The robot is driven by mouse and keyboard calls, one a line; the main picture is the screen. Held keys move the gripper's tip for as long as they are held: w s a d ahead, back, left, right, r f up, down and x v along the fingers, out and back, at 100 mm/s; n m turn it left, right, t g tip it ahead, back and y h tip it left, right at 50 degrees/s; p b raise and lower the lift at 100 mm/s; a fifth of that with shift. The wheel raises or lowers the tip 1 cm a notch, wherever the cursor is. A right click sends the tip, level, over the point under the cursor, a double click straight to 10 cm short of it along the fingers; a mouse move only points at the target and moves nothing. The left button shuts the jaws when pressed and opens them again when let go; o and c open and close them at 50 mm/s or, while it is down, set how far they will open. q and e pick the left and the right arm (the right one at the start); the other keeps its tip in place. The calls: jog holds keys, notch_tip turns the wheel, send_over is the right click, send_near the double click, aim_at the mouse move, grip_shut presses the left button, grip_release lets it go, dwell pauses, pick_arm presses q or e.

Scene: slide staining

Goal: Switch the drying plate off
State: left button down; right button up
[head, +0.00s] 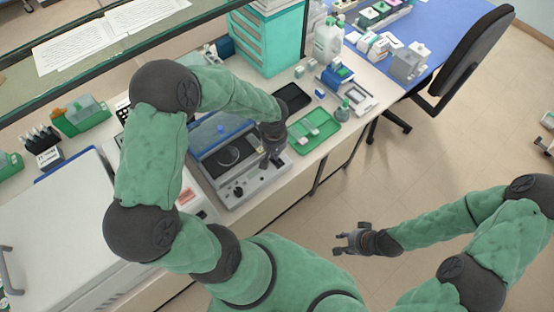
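A grey bench device with a blue-edged clear cover and a dark round plate, which looks like the drying plate (249,186), stands on the bench at the picture's middle. Small dark knobs show on its front panel. My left gripper (270,163) points down over the right part of this device, close to its front panel. Whether its fingers touch anything, and how far apart they are, is too small to tell. My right gripper (340,242) is open and empty over the floor, in front of the bench. No on/off light can be made out.
A green tray (315,131) and a black tray (292,97) lie right of the device. A white box-shaped machine (60,225) stands at left, with a red-marked panel (199,205) nearer. Bottles and a teal drawer unit (268,40) stand behind. A chair (468,55) is at right.

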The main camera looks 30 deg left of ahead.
pick_arm(q)
jog(key=shift+r+p, duration=2.05)
jog(key=shift+r, duration=1.4)
